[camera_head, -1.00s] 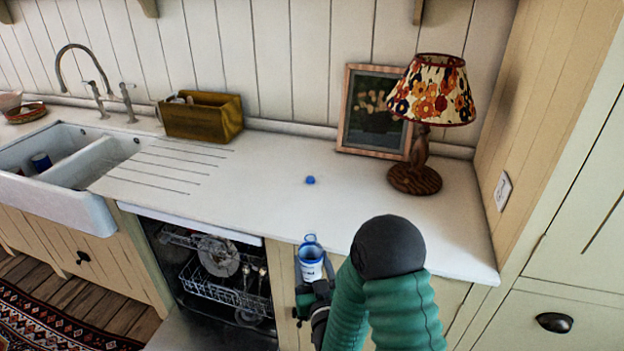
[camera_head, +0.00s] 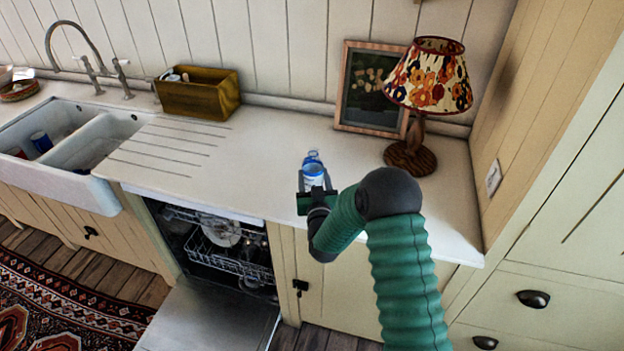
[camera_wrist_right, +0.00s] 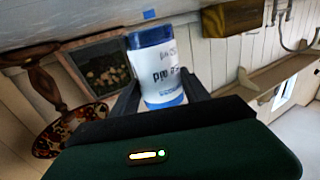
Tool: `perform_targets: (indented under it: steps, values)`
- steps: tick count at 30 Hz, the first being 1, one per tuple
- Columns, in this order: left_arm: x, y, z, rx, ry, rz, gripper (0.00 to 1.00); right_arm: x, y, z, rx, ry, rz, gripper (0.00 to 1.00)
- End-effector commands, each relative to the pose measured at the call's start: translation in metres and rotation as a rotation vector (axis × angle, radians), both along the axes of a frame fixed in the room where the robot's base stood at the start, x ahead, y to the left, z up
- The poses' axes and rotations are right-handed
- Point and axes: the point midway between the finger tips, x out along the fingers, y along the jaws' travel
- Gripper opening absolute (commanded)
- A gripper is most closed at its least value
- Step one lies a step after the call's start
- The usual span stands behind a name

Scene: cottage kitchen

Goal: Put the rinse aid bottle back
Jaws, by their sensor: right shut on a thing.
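The rinse aid bottle (camera_head: 313,175), white with blue ends and dark lettering, is held between the fingers of my right gripper (camera_head: 316,187). In the head view it is over the front part of the white worktop, and I cannot tell whether it touches it. The bottle (camera_wrist_right: 162,68) fills the space between the two dark fingers in the right wrist view. A small blue piece (camera_wrist_right: 149,14), likely a cap, shows beyond the bottle in that view. My left gripper is not in view.
The dishwasher (camera_head: 225,310) stands open with its door down and its rack loaded. A lamp (camera_head: 428,80) and a framed picture (camera_head: 372,90) stand at the back right. A wooden box (camera_head: 198,97) stands back left, beside the sink (camera_head: 75,140). The middle worktop is clear.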

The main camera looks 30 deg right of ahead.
Motion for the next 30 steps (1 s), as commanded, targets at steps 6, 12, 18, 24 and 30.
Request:
perform_targets:
  steps: [6, 12, 18, 24, 30]
  values:
    - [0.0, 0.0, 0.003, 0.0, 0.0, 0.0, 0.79, 0.02, -0.009, -0.001, -0.001, -0.002, 0.001, 0.04]
    - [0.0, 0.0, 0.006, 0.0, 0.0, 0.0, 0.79, 0.022, -0.01, -0.023, 0.002, 0.001, -0.001, 0.04]
    - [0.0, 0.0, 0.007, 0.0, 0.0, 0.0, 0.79, 0.022, -0.01, -0.037, 0.0, -0.001, 0.001, 0.04]
    - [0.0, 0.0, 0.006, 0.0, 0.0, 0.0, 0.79, 0.022, -0.01, -0.037, -0.001, -0.002, 0.001, 0.04]
    - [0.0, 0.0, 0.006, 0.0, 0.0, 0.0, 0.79, 0.022, -0.01, -0.038, 0.0, 0.0, 0.001, 0.75]
